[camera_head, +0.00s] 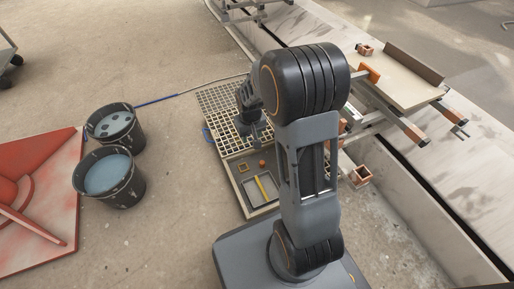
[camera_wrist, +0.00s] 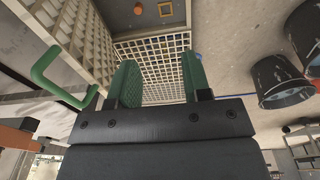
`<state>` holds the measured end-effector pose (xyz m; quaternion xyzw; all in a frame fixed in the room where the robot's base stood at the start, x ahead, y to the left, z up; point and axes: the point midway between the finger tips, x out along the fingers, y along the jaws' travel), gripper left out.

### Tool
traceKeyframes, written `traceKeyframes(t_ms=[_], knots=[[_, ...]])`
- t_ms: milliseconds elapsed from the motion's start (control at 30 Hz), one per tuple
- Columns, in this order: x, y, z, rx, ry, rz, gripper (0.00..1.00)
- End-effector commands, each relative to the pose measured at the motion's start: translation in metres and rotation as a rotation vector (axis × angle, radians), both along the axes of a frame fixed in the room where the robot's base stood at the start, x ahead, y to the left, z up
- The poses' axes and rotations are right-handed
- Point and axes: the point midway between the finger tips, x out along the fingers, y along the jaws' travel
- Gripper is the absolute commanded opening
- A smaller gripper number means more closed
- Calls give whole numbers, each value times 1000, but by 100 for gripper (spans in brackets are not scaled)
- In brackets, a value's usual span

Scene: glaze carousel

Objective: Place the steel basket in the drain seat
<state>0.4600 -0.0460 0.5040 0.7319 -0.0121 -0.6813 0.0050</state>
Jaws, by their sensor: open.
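My gripper (camera_wrist: 160,72) is open, its two green fingers apart with no object between them. In the head view my gripper (camera_head: 250,122) hangs over a pale grating (camera_head: 214,98), partly hidden by my arm. In the wrist view a gridded wall at the left, perhaps the side of the steel basket (camera_wrist: 72,22), has a green handle (camera_wrist: 46,66) beside my gripper. I cannot be sure it is the basket. In the head view that spot is hidden by my arm. No drain seat can be told for certain; a shallow tray (camera_head: 241,196) with a dark rectangular recess lies nearer me.
Two dark buckets (camera_head: 122,192) (camera_head: 92,131) stand left of the grating. A red board (camera_head: 50,190) lies farther left. A rail frame with a board (camera_head: 400,85) is at the right. A small orange ball (camera_head: 262,163) and square frame (camera_head: 243,167) lie in the tray.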

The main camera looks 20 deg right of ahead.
Motion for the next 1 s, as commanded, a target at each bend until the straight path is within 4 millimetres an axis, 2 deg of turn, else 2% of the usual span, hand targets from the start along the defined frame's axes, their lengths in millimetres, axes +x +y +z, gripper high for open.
traceKeyframes(t_ms=[33,100,200,333,500,600,1000], knots=[[-14,7,28,0,-30,2,44],[-36,15,57,2,-56,2,44],[-68,24,87,7,-86,3,44],[-104,33,111,14,-120,5,44],[-137,39,125,21,-150,6,44],[-148,43,128,24,-158,8,44],[-154,45,129,26,-163,7,44]])
